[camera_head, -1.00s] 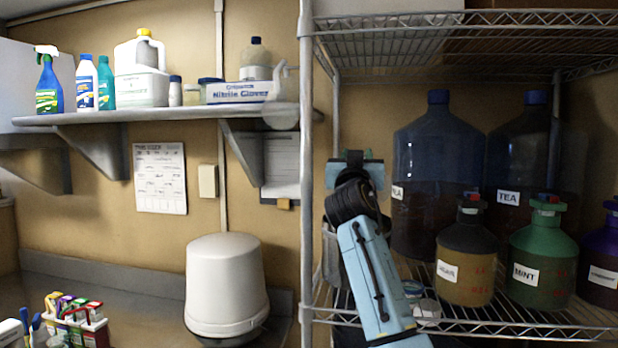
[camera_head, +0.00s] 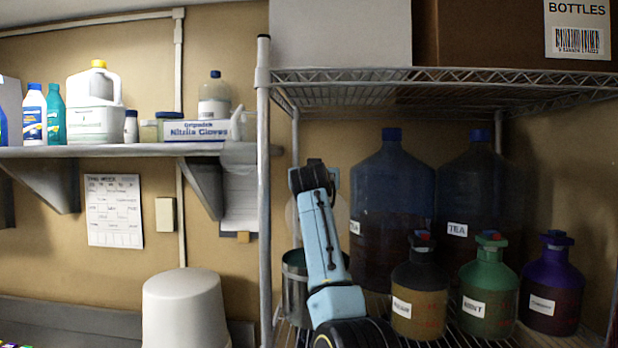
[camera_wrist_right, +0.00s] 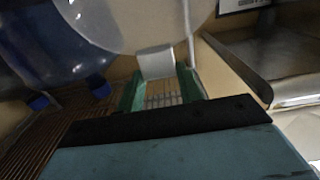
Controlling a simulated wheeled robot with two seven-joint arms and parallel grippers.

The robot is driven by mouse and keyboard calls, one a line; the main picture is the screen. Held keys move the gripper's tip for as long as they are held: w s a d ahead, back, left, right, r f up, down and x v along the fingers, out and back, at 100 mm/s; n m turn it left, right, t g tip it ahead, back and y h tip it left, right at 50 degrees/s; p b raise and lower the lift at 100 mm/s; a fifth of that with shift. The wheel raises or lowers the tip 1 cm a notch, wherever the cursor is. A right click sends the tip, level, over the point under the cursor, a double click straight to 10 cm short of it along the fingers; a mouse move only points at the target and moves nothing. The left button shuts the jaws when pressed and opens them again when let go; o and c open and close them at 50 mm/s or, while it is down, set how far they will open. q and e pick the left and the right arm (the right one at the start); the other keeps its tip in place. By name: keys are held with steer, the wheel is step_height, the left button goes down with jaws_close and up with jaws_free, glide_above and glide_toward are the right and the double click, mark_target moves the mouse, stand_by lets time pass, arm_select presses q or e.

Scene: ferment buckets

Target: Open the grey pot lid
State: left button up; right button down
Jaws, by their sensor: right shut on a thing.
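The grey pot (camera_head: 294,292) stands on the wire shelf at the left, next to the upright post. Its dark open mouth shows, and my right arm hides part of it. A pale round lid (camera_head: 294,214) is up above the pot, tilted on edge and partly behind my arm. In the right wrist view the lid (camera_wrist_right: 140,20) fills the top, with its grey handle (camera_wrist_right: 155,62) between the green fingers. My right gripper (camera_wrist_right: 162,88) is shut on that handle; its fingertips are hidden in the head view. My left gripper is not in view.
Two large blue jugs (camera_head: 392,205) stand behind and to the right of the pot. Several smaller bottles (camera_head: 419,290) stand in front of them. The rack post (camera_head: 264,190) is close on the left, and an upper wire shelf (camera_head: 440,85) is overhead.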

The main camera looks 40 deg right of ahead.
steer(key=shift+s+r, duration=0.1)
steer(key=shift+r, duration=0.25)
steer(key=c, duration=1.3)
jaws_free()
steer(key=o, duration=0.4)
steer(key=shift+s+a, duration=0.1)
steer(key=shift+a, duration=0.05)
steer(key=shift+f, duration=0.15)
steer(key=shift+b+v, duration=2.8)
steer(key=shift+v, duration=3.85)
